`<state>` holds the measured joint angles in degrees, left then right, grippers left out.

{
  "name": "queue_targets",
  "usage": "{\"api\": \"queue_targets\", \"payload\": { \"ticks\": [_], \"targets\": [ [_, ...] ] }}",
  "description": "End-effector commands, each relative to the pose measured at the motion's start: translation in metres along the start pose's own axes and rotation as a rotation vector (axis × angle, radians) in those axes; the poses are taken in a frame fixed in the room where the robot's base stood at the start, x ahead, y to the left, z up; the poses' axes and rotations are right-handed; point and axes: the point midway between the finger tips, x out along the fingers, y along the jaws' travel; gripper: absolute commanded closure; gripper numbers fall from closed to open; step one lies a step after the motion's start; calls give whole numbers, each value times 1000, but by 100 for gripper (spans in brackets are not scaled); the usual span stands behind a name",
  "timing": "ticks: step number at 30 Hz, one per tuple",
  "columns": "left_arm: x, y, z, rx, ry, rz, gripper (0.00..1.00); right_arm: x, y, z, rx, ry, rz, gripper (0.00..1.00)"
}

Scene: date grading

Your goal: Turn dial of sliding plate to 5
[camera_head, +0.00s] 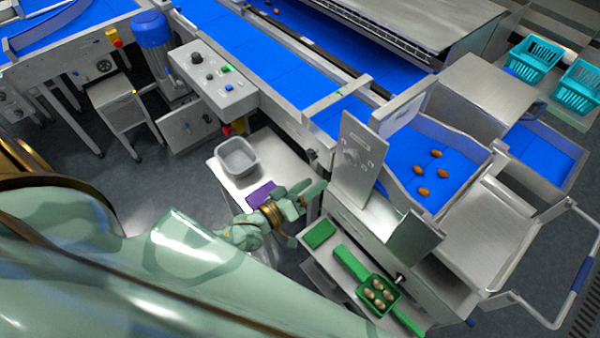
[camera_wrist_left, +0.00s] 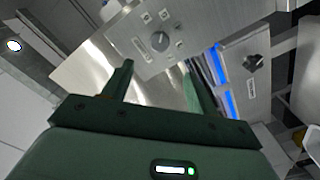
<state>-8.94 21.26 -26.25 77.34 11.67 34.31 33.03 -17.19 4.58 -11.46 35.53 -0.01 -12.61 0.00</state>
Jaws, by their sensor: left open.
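The sliding plate (camera_head: 365,145) is an upright grey metal panel right of centre in the head view, with a small dial (camera_head: 350,157) on its face. In the left wrist view the plate (camera_wrist_left: 190,25) is tilted, and its round grey dial (camera_wrist_left: 160,41) has small square labels around it. The number the dial points to is too small to read. My left gripper (camera_head: 308,212) is open and empty, left of the plate and apart from it. Its two fingers (camera_wrist_left: 160,75) show in the wrist view below the dial. My right gripper is not in view.
A white side table (camera_head: 222,170) with a grey tub (camera_head: 237,157) and a purple block (camera_head: 261,194) stands by my left gripper. Below the plate are a green scoop (camera_head: 349,262) and a green tray holding several dates (camera_head: 378,290). A blue conveyor (camera_head: 290,75) runs behind.

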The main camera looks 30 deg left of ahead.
Motion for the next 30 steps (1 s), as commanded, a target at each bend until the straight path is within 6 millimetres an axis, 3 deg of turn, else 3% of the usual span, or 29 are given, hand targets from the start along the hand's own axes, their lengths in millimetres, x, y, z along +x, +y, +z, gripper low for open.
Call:
{"api": "queue_targets", "payload": {
  "ticks": [3, 7, 26, 28, 30],
  "targets": [
    [-20, -1, 0, 0, 0, -1, 42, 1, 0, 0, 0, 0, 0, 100],
    [-31, -1, 0, 1, 0, 0, 42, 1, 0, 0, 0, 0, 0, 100],
    [-33, -1, 1, 28, -7, -4, 42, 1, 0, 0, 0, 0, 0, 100],
    [-36, -11, 13, 129, -66, -38, 42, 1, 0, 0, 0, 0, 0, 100],
    [-47, -39, 32, 263, -164, -110, 42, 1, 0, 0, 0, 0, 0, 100]
  ]
}}
